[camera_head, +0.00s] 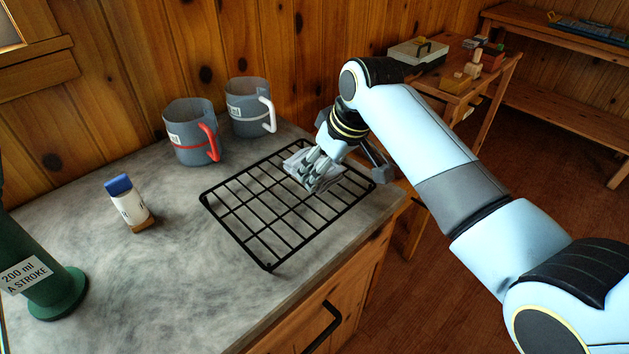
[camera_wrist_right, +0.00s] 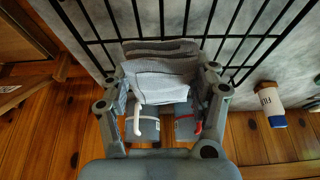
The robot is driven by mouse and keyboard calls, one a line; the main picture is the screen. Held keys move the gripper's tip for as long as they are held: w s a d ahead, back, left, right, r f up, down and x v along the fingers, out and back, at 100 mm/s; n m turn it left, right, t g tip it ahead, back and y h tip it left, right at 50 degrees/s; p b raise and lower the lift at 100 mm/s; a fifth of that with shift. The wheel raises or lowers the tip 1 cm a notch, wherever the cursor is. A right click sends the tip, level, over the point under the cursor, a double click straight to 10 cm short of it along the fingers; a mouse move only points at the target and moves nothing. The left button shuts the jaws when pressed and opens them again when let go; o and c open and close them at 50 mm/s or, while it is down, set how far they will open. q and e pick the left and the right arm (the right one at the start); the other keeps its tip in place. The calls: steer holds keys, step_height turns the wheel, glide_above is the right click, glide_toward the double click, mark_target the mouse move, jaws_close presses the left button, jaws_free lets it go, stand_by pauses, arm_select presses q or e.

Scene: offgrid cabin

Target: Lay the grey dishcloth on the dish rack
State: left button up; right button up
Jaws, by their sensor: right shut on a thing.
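The grey dishcloth (camera_head: 327,184) is a folded, bunched bundle at the right end of the black wire dish rack (camera_head: 236,233). My right gripper (camera_head: 314,170) reaches down from the right and is shut on the dishcloth. In the right wrist view the folded cloth (camera_wrist_right: 162,80) sits between the two fingers, with rack bars (camera_wrist_right: 262,37) beyond it. The cloth is over the rack's right part; I cannot tell whether it rests on the bars or hangs just above. The rack lies flat on the stone counter, otherwise empty. My left gripper is not in view.
A red-handled mug (camera_head: 190,133) and a white-handled mug (camera_head: 247,108) stand behind the rack. A blue-topped white bottle (camera_head: 130,205) and a green pump dispenser (camera_head: 48,278) are at the left. The counter (camera_head: 165,260) is clear between these and the rack; its front edge lies close by.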

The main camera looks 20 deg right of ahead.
mark_target(317, 196)
steer(key=shift+a+x, duration=0.25)
steer(key=shift+x, duration=0.95)
step_height(317, 196, down, 2)
steer(key=shift+w+f, duration=0.1)
steer(key=shift+f, duration=0.4)
steer(key=o, duration=1.1)
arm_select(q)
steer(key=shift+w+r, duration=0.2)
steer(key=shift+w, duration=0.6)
